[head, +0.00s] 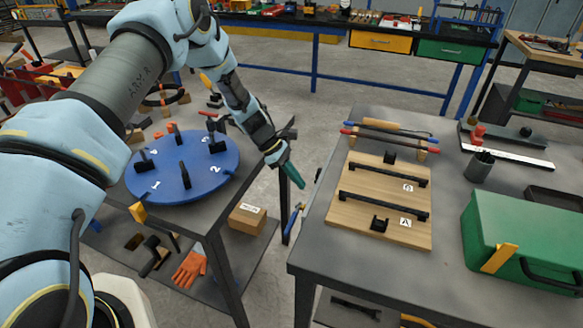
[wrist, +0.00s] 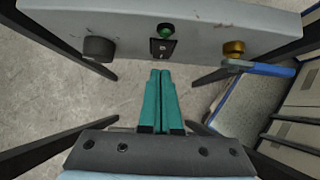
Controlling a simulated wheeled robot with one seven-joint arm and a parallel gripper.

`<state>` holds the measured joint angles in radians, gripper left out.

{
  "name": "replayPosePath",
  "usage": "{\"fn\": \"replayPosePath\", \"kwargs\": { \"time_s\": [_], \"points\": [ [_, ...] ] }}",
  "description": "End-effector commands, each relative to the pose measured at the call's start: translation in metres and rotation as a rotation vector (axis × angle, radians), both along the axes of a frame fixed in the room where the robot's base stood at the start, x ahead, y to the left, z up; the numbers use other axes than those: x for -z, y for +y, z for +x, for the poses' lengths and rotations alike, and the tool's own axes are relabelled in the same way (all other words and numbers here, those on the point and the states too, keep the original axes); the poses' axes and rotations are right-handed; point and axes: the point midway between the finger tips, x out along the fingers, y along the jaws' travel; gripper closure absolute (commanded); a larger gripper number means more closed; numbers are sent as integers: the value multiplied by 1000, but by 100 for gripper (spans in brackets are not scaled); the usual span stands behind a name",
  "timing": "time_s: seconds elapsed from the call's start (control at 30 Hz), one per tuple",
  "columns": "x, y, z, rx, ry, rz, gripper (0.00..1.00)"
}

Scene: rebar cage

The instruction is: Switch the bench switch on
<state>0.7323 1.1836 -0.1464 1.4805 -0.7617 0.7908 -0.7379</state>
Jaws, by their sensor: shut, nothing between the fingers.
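The bench switch (wrist: 162,47) is a small black plate with a light mark, on the grey front edge of the bench, in the wrist view. A green round lamp or button (wrist: 165,30) sits just above it. My gripper (wrist: 160,72) has two teal fingers pressed together, empty, their tips just below the switch in the picture and seemingly apart from it. In the head view my gripper (head: 298,185) points down in the gap left of the right-hand bench (head: 330,255). The switch is hidden there; its on or off position is too small to tell.
A dark knob (wrist: 99,48) is left of the switch; a brass fitting (wrist: 234,48) with a blue lever (wrist: 262,67) is to its right. A wooden board (head: 375,200) with black handles and a green case (head: 525,240) lie on the bench. A blue turntable (head: 183,168) stands left.

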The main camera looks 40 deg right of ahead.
Motion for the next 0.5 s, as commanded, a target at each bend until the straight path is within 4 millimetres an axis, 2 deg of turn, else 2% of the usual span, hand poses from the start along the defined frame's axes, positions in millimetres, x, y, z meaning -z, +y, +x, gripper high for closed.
{"fn": "replayPosePath", "kwargs": {
  "time_s": [0.23,0.5],
  "points": [
    [24,-10,-16,0,-1,1,100],
    [30,-12,-19,-1,-1,0,100]
  ]
}}
